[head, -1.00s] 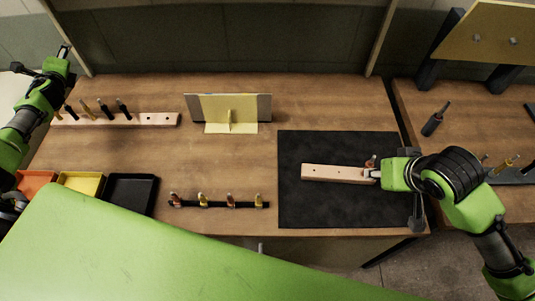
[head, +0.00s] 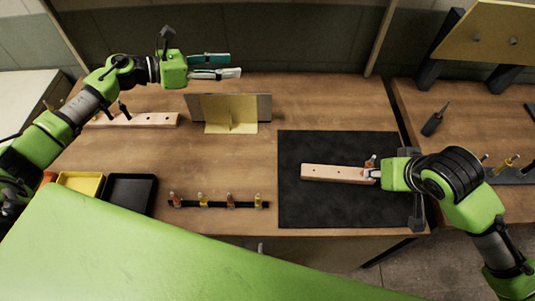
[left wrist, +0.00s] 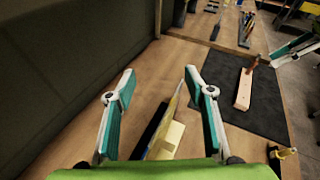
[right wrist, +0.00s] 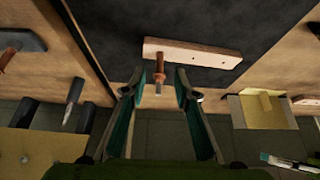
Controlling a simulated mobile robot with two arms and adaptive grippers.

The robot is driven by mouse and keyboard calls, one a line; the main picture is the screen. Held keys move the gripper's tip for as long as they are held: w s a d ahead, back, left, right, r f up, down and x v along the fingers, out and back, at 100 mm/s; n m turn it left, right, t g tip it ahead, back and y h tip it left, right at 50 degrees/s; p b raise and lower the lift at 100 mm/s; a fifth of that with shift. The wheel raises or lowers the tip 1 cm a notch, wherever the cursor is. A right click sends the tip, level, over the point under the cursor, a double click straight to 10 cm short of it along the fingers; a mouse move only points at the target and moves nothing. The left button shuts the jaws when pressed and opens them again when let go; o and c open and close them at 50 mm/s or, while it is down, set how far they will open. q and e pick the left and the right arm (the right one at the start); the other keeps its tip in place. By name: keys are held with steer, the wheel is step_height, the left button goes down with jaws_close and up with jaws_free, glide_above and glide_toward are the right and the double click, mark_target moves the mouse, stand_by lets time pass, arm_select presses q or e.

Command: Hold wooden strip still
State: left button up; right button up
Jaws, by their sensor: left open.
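The wooden strip (head: 334,173) is pale, with small dark holes, and lies flat on the black mat (head: 300,210). It also shows in the left wrist view (left wrist: 243,90) and the right wrist view (right wrist: 205,55). A copper-coloured fastener (right wrist: 166,62) stands at its right end. My right gripper (head: 373,174) is at that end, its fingers apart on either side of the fastener in the right wrist view; contact with the strip is unclear. My left gripper (head: 235,65) is open and empty, above the back of the bench near the yellow bracket (head: 229,118), away from the strip.
A holed wooden rack (head: 150,119) is at the back left. Yellow (head: 82,182) and black (head: 130,192) trays sit at the front left. A dark rail (head: 215,205) with several fasteners lies left of the mat. The bench middle is clear.

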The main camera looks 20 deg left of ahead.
mark_target(315, 170)
arm_select(q)
steer(key=s+d+f+m+g, duration=0.2)
steer(key=s+d+f, duration=0.2)
steer(key=s+d, duration=0.1)
steer(key=s+d+f+m+g+h, duration=0.1)
steer(key=s+d+f+m+g, duration=0.1)
steer(key=s+d+f, duration=0.3)
steer(key=s+d+f+m+g+h, duration=0.1)
steer(key=s+d+f+m+g, duration=0.2)
steer(key=s+d+f, duration=0.2)
steer(key=shift+d+f, duration=0.1)
steer(key=shift+d, duration=0.65)
steer(key=x, duration=1.3)
steer(key=shift+d+f, duration=0.2)
steer(key=shift+f, duration=0.05)
